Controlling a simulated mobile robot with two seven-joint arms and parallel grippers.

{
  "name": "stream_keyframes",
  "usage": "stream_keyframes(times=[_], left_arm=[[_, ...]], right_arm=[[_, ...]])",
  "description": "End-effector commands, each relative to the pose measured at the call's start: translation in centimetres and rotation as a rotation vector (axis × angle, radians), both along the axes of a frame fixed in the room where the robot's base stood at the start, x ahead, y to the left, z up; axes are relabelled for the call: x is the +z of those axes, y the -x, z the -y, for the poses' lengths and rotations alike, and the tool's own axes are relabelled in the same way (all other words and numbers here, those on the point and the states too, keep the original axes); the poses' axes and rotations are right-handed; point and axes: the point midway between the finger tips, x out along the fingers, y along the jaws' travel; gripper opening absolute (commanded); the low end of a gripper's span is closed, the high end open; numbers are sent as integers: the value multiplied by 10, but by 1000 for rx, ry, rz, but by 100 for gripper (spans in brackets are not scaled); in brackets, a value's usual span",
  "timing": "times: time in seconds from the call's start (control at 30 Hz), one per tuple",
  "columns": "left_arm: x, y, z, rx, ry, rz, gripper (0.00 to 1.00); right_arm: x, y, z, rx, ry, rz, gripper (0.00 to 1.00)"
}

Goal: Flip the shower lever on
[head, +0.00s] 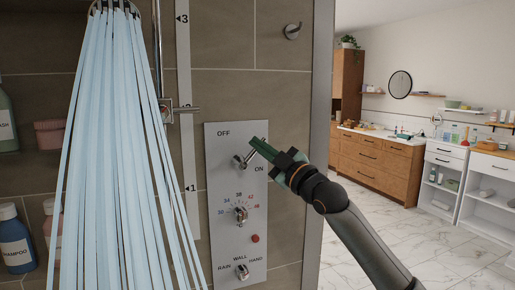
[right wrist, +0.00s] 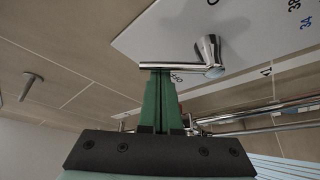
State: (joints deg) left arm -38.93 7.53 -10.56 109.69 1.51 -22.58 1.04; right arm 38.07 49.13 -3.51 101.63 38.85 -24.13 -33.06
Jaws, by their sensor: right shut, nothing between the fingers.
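The chrome shower lever (head: 246,157) sits on a pale control panel (head: 225,188) between the OFF and ON labels, its handle pointing up and to the right. In the right wrist view the lever (right wrist: 185,67) lies across the tips of my green fingers. My right gripper (head: 256,143) is shut and empty, its fingertips at the lever's outer end. The fingertips also show in the right wrist view (right wrist: 160,76); they look to be touching the handle or very close to it. Light blue streams (head: 125,150) fall from the shower head (head: 115,5). My left gripper is not in view.
Below the lever are a temperature knob (head: 241,214), a red button (head: 255,238) and a lower selector knob (head: 242,271). A hook (head: 292,31) is on the wall above. Bottles (head: 14,240) stand on shelves at the left. Open floor and cabinets (head: 380,158) lie to the right.

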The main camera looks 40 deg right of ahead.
Motion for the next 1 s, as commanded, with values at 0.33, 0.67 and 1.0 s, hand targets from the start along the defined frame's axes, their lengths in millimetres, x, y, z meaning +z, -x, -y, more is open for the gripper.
stream_keyframes(times=[0.33,0.67,1.0], left_arm=[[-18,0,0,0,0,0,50],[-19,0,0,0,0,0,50],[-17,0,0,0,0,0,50]], right_arm=[[-18,3,13,2,-329,76,0],[-31,5,21,2,-606,141,0],[-41,6,24,-1,-692,163,0]])
